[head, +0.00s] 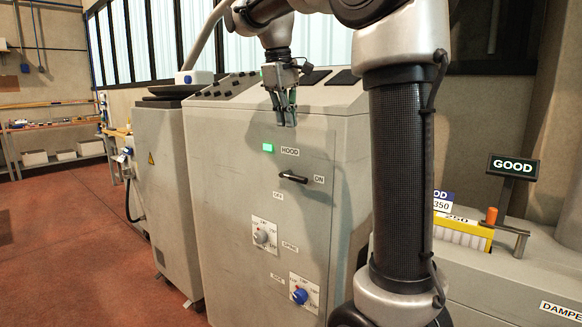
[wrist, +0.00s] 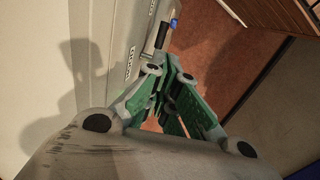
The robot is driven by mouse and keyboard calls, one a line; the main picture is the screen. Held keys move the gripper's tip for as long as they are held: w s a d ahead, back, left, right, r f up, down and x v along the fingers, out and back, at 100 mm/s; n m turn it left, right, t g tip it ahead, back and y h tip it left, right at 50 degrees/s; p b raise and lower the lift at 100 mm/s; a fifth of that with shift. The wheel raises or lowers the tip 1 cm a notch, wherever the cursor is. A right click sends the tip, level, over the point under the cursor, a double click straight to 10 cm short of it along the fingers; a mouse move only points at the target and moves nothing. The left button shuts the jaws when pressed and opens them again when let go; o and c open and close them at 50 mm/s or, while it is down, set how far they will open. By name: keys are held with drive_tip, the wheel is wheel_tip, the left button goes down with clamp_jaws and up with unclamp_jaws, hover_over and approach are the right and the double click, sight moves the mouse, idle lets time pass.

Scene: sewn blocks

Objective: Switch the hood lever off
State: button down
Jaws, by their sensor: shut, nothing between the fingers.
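The hood lever (head: 293,177) is a black handle on the front of a grey cabinet. It lies nearly level, with its right end towards the ON label (head: 319,180). The OFF label (head: 278,195) is below and left of it. A green lamp (head: 268,148) is lit beside the HOOD label (head: 290,151). My gripper (head: 286,122) points down above the lever and label, shut and empty, apart from the lever. In the wrist view its green-padded fingers (wrist: 170,68) converge, and a dark bar that looks like the lever (wrist: 162,35) shows just past them.
Lower on the cabinet are a grey dial (head: 263,238) and a blue knob (head: 300,296). At right, a bench carries a yellow rack (head: 462,232), an orange-tipped part (head: 491,215) and a sign reading GOOD (head: 513,166). Open red floor (head: 70,250) lies at left.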

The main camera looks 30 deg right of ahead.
sight(293, 177)
drive_tip(key=shift+f, duration=0.15)
drive_tip(key=d+f, duration=0.1)
drive_tip(key=f, duration=0.8)
drive_tip(key=w+d+f, duration=0.1)
drive_tip(key=f, duration=0.3)
drive_tip(key=shift+d+f, duration=0.3)
